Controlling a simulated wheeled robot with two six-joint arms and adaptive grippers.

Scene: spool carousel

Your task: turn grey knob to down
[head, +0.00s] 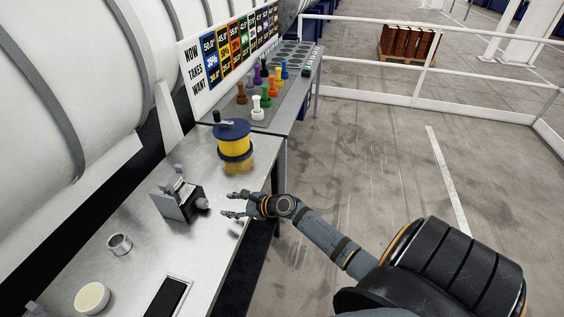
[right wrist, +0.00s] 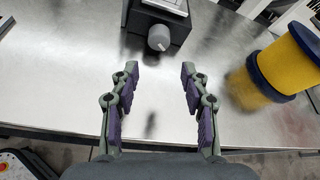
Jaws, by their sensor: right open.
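The grey knob (head: 202,203) is on the front face of a small dark box (head: 178,199) on the metal table. In the right wrist view the knob (right wrist: 160,37) sticks out from the box (right wrist: 165,20) toward me, near the top middle. I cannot tell which way the knob points. My right gripper (head: 230,204) is open and empty, just to the right of the knob in the head view. In the right wrist view its two fingers (right wrist: 157,75) are spread apart, with the knob ahead of the gap and not touched. My left gripper is not in view.
A yellow spool with blue rims (head: 234,142) stands on the table (head: 140,258) behind the box. A metal ring (head: 119,243), a round cream-topped container (head: 91,297) and a dark flat panel (head: 168,297) are nearer.

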